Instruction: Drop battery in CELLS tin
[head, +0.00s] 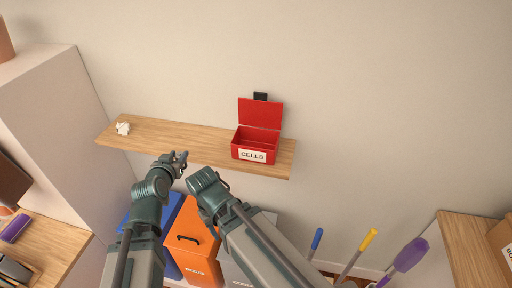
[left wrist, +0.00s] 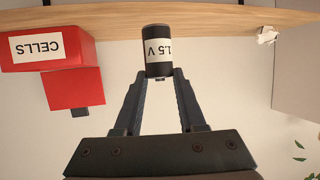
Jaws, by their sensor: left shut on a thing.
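The red CELLS tin (head: 241,152) stands on the right part of the wooden wall shelf, its lid raised at the back and its inside showing red. It also shows upside down in the left wrist view (left wrist: 75,60). My left gripper (head: 181,157) is at the front of the shelf, to the left of the tin and apart from it. It is shut on a black battery (left wrist: 158,68) with a white 1.5 V label, held at the fingertips in the left wrist view. In the head view the battery is too small to make out clearly. My right gripper's fingers do not show.
The wooden shelf (head: 200,145) carries a crumpled white paper (head: 123,128) at its left end. Bare shelf lies between paper and tin. Below stand a blue bin (head: 172,212) and an orange bin (head: 190,250). My right arm is below the shelf, near the left one.

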